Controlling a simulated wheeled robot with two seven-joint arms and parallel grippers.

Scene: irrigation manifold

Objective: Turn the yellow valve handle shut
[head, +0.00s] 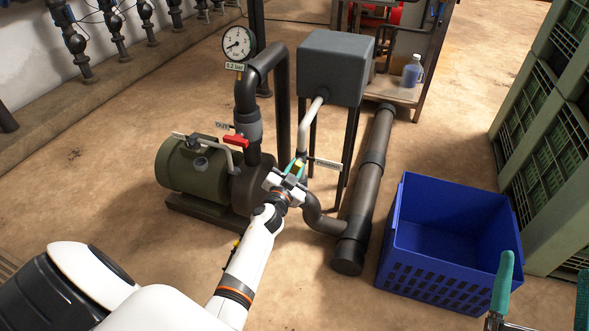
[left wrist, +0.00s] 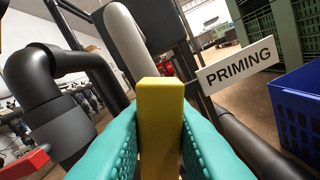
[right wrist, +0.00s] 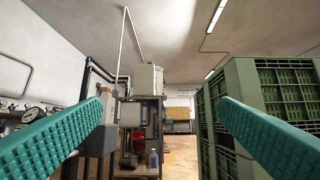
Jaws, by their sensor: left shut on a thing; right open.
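The yellow valve handle (left wrist: 160,125) stands between the teal fingers of my left gripper (left wrist: 158,150) in the left wrist view. The gripper is shut on it. In the head view the left gripper (head: 290,178) is at the pipework beside the pump, and the yellow handle (head: 297,168) shows only as a small piece between the fingers. A white tag reading PRIMING (left wrist: 237,65) hangs just right of the handle. The valve body is mostly hidden by the gripper. My right gripper (right wrist: 165,125) is open and empty, with its teal fingers wide apart, at the lower right of the head view.
A red lever (head: 236,141) sits on the upright pipe above the green pump (head: 190,165). A gauge (head: 238,43) tops that pipe. A grey tank (head: 335,65) stands behind. A blue crate (head: 455,192) is on the floor at right, near stacked green crates (head: 550,130).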

